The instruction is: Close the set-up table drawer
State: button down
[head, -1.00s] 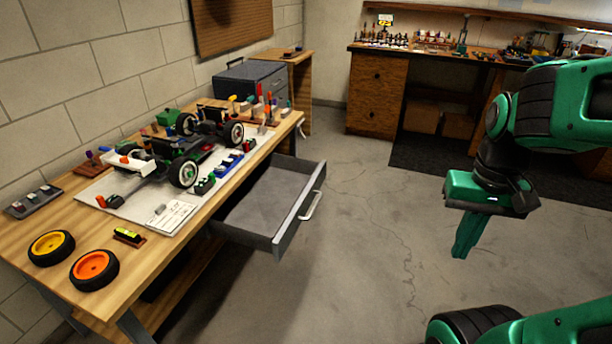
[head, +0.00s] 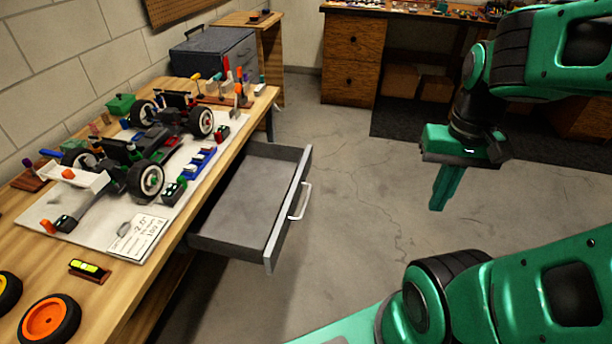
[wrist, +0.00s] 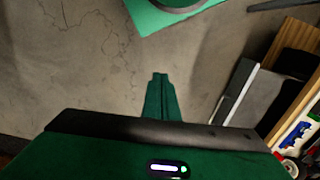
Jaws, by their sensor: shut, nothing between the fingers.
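The set-up table drawer (head: 232,212) is grey, empty and pulled well out from under the wooden set-up table (head: 262,101) in the head view. Its front panel (head: 288,207) carries a pale bar handle (head: 301,201) facing right. My gripper (head: 439,208) is green, points down and is shut and empty. It hangs over open floor, clearly apart from the handle and to its right. In the wrist view my closed fingers (wrist: 159,77) point up the picture, and the drawer's front edge (wrist: 236,92) shows at the right.
A white board (head: 100,240) with an RC car chassis (head: 150,150) lies on the table, with tools and loose wheels around. A wooden cabinet (head: 350,60) and a dark mat (head: 490,140) are at the back. Bare floor lies between the drawer and my gripper.

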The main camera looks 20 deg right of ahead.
jog(key=t+y, duration=0.2)
jog(key=t, duration=0.5)
send_near(302, 179)
notch_tip(302, 179, down, 3)
jog(key=w, duration=0.1)
jog(key=shift+w+a+f+n, duration=0.2)
jog(key=shift+w+a+n, duration=0.1)
jog(key=shift+w+a, duration=0.3)
